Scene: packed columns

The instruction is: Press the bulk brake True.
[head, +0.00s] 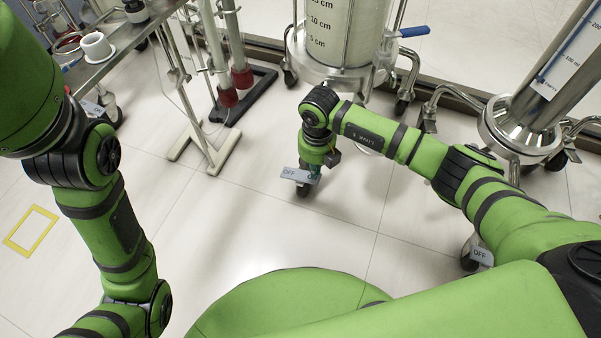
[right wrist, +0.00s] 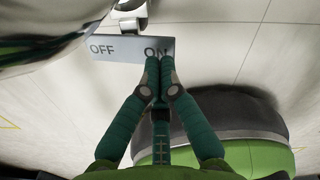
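The brake pedal (head: 296,175) is a pale grey plate marked OFF on its left and ON on its right. It sits on a dark caster (head: 303,190) near the floor, in front of the wide clear column (head: 345,35) with a centimetre scale. My right gripper (head: 314,172) points down at its ON end. In the right wrist view the pedal (right wrist: 118,47) is close up, and the gripper's green fingers (right wrist: 160,72) are together with nothing between them. Their tips overlap the lower edge of the ON lettering; I cannot tell whether they touch. My left gripper is out of view.
A metal cart (head: 110,60) with a white cup (head: 97,46) and a stand (head: 215,150) are at the left. Floor between is clear.

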